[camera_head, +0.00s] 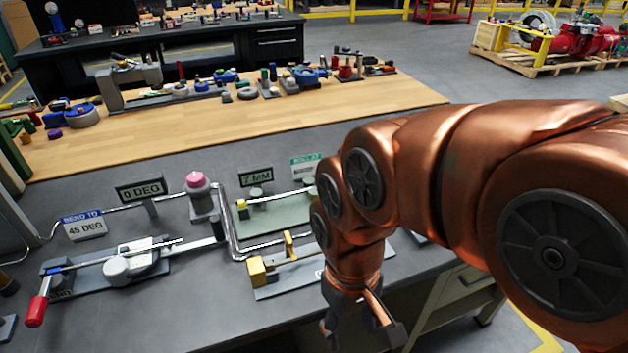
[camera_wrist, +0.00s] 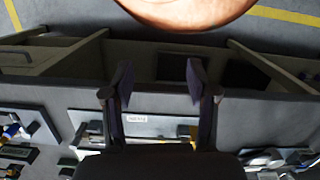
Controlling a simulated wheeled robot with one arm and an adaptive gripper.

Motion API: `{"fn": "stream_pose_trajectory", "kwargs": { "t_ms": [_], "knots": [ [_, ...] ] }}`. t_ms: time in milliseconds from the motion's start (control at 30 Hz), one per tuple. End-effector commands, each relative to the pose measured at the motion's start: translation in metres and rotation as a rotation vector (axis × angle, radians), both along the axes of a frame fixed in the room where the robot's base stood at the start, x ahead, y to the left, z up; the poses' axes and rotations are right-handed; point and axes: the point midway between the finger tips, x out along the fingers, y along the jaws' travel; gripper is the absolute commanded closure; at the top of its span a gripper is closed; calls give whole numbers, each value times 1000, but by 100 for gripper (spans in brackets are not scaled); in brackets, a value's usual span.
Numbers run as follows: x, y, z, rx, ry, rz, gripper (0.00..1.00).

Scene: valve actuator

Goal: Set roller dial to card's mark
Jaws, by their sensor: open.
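A green-topped card (camera_head: 305,166), apparently reading "ROLL AT", stands at the back of the bench; my arm hides part of it, and its value is too small to read. A dark display (camera_head: 256,177) reading "7 MM" stands left of it. A green plate (camera_head: 275,222) with a rod and small fittings lies in front of them. I cannot make out which fitting is the roller dial. My gripper (camera_head: 362,330) points down near the bench's front edge, right of these cards. In the wrist view my gripper (camera_wrist: 160,80) is open, with nothing between its fingers.
A blue card (camera_head: 84,224) reads "BEND TO 45 DEG", beside a "0 DEG" display (camera_head: 141,190). A red-handled bender (camera_head: 116,268), a pink-topped post (camera_head: 201,200) and a plate with yellow blocks (camera_head: 290,278) share the bench.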

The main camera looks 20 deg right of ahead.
Motion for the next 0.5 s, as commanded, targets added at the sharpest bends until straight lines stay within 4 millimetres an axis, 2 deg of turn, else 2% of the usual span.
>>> {"fn": "stream_pose_trajectory", "kwargs": {
  "t_ms": [167,267,367,500],
  "knots": [
    [57,6,17,67,-66,162,36],
    [101,5,29,117,-126,277,36],
    [145,-2,39,161,-191,373,36],
    [205,-25,48,206,-287,470,36]
  ]
}}
